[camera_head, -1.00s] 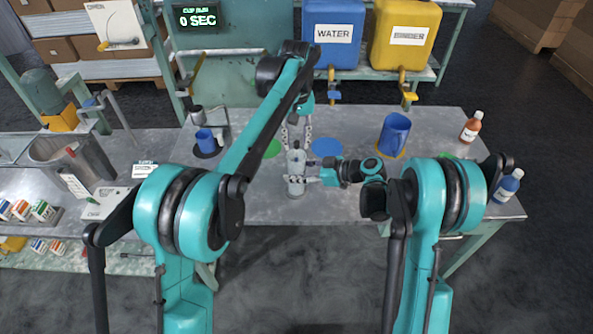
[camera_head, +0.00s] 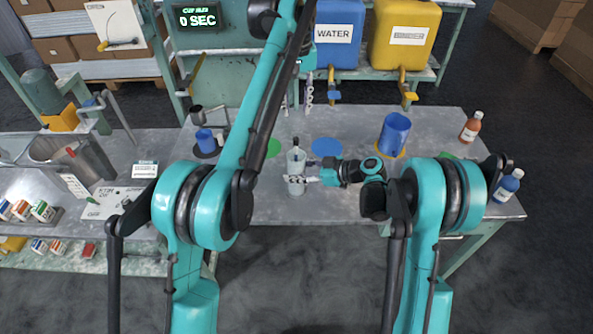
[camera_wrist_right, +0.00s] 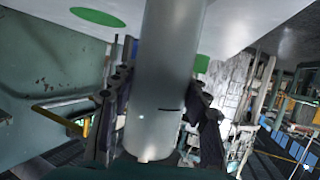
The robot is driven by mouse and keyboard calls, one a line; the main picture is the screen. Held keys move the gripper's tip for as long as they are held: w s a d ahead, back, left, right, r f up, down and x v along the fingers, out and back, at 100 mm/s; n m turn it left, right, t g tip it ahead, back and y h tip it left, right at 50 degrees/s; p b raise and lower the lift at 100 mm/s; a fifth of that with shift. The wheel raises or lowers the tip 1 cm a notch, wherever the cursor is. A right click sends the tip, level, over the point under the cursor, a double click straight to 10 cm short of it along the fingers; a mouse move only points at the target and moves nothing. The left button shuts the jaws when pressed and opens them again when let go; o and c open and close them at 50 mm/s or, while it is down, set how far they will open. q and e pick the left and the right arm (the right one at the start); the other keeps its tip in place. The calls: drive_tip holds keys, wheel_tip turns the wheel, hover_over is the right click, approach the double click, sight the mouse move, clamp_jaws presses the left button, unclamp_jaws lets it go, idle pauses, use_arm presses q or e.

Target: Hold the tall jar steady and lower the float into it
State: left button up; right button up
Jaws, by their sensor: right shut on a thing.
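The tall jar (camera_head: 297,186) is a translucent cylinder standing upright near the front edge of the table. My right gripper (camera_head: 302,179) is shut around its lower part from the right. In the right wrist view the jar (camera_wrist_right: 162,85) fills the space between the dark fingers (camera_wrist_right: 155,120). The float (camera_head: 296,143) shows as a thin dark-tipped piece at the jar's mouth; its lower part is hard to make out inside the jar. My left gripper (camera_head: 297,104) is above and behind the jar, its two fingers apart with nothing seen between them.
A blue mug (camera_head: 394,135) stands to the right and a smaller blue cup (camera_head: 205,141) to the left. Brown (camera_head: 471,127) and blue (camera_head: 508,186) bottles stand at the right edge. Water (camera_head: 334,40) and yellow (camera_head: 405,38) containers are behind.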

drive_tip(key=o, duration=1.3)
drive_tip(key=shift+d, duration=0.1)
